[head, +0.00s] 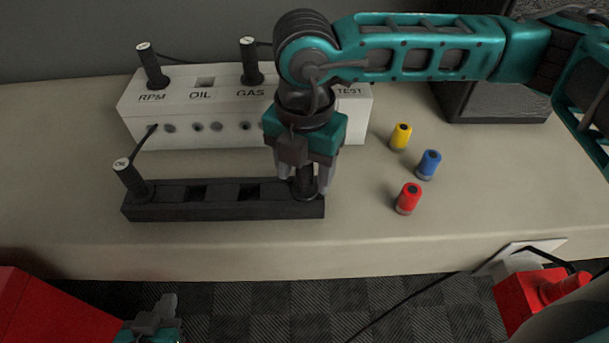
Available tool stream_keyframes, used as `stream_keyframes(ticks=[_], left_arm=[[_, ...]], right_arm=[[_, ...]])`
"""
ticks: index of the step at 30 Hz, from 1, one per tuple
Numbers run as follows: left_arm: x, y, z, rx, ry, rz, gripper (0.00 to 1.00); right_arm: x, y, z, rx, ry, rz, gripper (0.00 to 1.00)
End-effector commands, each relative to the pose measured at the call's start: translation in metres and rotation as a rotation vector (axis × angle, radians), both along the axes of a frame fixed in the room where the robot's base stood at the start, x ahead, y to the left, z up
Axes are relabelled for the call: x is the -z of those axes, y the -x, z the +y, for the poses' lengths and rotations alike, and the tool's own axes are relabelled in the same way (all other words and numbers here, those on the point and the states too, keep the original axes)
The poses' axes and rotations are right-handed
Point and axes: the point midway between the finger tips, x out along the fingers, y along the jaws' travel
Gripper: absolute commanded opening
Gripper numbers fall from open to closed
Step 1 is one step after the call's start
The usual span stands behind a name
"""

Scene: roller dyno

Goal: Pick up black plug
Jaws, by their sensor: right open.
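The black rack (225,210) lies on the table in front of the white box. A black plug (304,184) stands at its right end, mostly hidden by my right gripper. My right gripper (306,188) points down there, open, with its fingers on either side of this plug. Another black plug (132,181), with a white cap, stands at the rack's left end. Two more black plugs stand in the white box, one at RPM (152,67) and one at GAS (251,62). My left gripper (168,312) is low at the bottom left, away from the table; its jaw state is unclear.
The white box (190,130) has labels RPM, OIL, GAS and TEST; my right arm covers part of it. Yellow (401,136), blue (428,165) and red (408,198) cylinders stand on the table (480,190) to the right. A dark box (495,95) stands behind them.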

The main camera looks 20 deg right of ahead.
Motion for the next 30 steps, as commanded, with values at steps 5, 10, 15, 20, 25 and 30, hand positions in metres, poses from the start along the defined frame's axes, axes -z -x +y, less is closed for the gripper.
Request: stream_keyframes(ticks=[5,10,15,20,25,30], left_arm=[[-0.0018,-0.0032,0.0001,0.0,0.0,-0.007,0.0],[-0.0025,-0.0043,0.0002,-0.001,0.0,-0.009,0.0],[-0.0025,-0.0042,0.0003,-0.001,0.0,-0.009,0.0],[-0.0024,-0.004,0.0003,-0.001,0.0,-0.009,0.0],[-0.0014,-0.0023,0.0004,-0.001,-0.001,-0.005,0.0],[-0.0005,-0.0007,0.0005,-0.001,0.0,-0.002,0.0]], right_arm=[[0.0,-0.0001,-0.0001,0.001,0.0,0.0,0.57],[-0.0003,-0.0002,-0.0002,0.001,0.0,0.0,0.41],[-0.0004,-0.0002,-0.0002,0.001,0.0,0.0,0.25],[-0.0005,-0.0001,-0.0001,0.001,0.0,0.0,0.09],[-0.0005,-0.0001,-0.0001,0.001,0.0,0.0,0.0],[-0.0007,-0.0002,-0.0001,0.001,0.0,0.0,0.0]])
